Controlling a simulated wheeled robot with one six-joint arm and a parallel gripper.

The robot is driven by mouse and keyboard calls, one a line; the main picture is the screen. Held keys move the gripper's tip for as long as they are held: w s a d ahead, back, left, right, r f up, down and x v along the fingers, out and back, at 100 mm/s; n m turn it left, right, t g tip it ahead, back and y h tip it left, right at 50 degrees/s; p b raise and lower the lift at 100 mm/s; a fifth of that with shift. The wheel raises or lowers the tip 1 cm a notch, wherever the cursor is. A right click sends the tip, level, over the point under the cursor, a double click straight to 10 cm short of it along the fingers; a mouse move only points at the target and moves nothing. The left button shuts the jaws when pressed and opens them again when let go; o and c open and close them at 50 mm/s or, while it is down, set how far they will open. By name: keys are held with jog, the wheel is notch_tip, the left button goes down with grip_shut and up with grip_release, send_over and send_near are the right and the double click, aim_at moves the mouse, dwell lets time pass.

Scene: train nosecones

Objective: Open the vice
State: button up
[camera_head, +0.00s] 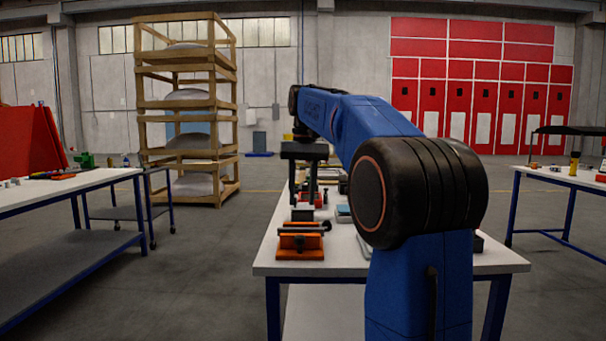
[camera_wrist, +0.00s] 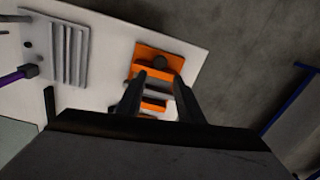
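The orange vice (camera_head: 300,243) sits near the front left edge of the white worktable, with a dark bar across its top. It also shows in the wrist view (camera_wrist: 146,62), partly hidden behind my fingers. Whether its jaws are open or closed I cannot tell. My gripper (camera_head: 302,203) points down above the table, seemingly beyond the vice in the head view. In the wrist view my gripper's two fingers (camera_wrist: 158,88) are apart, with the vice showing between and beyond them. Nothing is seen held.
The white worktable (camera_head: 338,255) also carries a grey ribbed block (camera_wrist: 70,50), a purple-handled tool (camera_wrist: 14,77) and other small items behind the vice. A second workbench (camera_head: 62,185) stands at the left, another table (camera_head: 568,178) at the right. Open floor lies between.

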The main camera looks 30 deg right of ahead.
notch_tip(320, 180, up, 6)
dwell(0.4)
jog(key=shift+s, duration=0.1)
jog(key=s+a+f+n+t, duration=0.1)
jog(key=s+a+f, duration=0.4)
jog(key=s+f, duration=0.5)
jog(key=s+a+f+n+t, duration=0.2)
jog(key=s+a+f, duration=0.4)
jog(key=s+f, duration=0.4)
jog(key=s+a+f+n+t, duration=0.1)
jog(key=s+a+f, duration=0.4)
jog(key=s+f, duration=0.5)
notch_tip(320, 180, down, 5)
jog(key=shift+s+a+f+n+t+h, duration=0.1)
jog(key=shift+s+a+n+t+h, duration=0.1)
jog(key=shift+a+n+t+h, duration=0.15)
